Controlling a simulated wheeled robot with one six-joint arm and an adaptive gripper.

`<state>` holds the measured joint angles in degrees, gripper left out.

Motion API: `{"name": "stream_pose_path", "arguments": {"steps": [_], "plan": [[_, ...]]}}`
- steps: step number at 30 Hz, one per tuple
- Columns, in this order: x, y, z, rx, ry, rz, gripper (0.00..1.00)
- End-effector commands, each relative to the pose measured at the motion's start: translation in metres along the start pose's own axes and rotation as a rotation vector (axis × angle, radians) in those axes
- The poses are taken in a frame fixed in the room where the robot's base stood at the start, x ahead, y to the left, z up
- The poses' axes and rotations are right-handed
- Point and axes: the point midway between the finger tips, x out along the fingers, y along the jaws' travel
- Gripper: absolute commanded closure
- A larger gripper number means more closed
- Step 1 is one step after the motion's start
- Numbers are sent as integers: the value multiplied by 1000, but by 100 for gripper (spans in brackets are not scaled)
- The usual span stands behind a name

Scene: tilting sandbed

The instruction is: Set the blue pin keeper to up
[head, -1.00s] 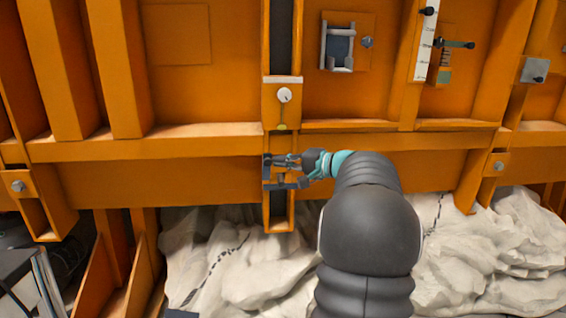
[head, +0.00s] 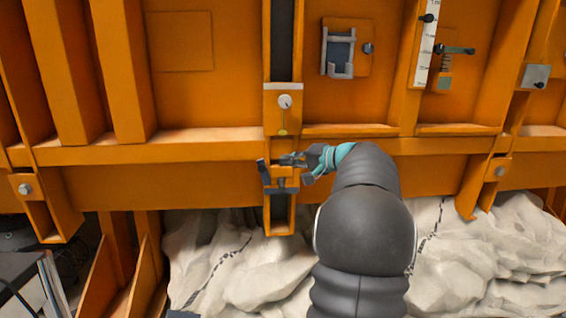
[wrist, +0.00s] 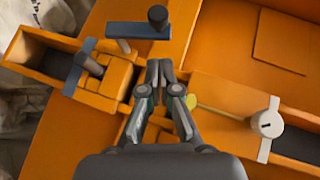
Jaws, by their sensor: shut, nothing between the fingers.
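The keeper assembly sits low on the orange vertical channel. A slate-blue bar with a dark knob (wrist: 138,30) stands out at its side; in the head view it is the tilted bar (head: 264,173) left of the channel. A blue-grey crosspiece (wrist: 79,68) with a short grey pin lies across the channel; it also shows in the head view (head: 281,190). I cannot tell which of these parts is the pin keeper proper. My gripper (wrist: 160,68) is shut and empty, its fingertips beside the orange block, apart from the knob. It also shows in the head view (head: 289,160).
Above on the channel is a slider with a white round dial (head: 284,101) and a yellow tab. A grey latch frame (head: 338,53), a white scale (head: 427,45) and a spring lever (head: 455,51) are at upper right. Pale rocks (head: 230,262) lie below the orange beam.

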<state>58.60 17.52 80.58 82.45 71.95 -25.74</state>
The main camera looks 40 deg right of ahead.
Motion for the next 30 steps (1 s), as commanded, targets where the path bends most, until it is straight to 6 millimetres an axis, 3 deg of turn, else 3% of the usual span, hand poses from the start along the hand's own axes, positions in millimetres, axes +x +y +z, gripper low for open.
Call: {"name": "stream_pose_path", "arguments": {"steps": [1, 12, 20, 23, 25, 30], "plan": [[-5, -7, -9, 1, -2, 0, 100], [-81, -12, -6, 1, 3, 2, 100], [-100, -15, -4, 1, -2, 0, 100], [-86, -22, 3, -4, -33, -11, 100], [-63, -29, 14, -8, -75, -26, 100], [19, -54, 62, -15, -235, -79, 100]]}}
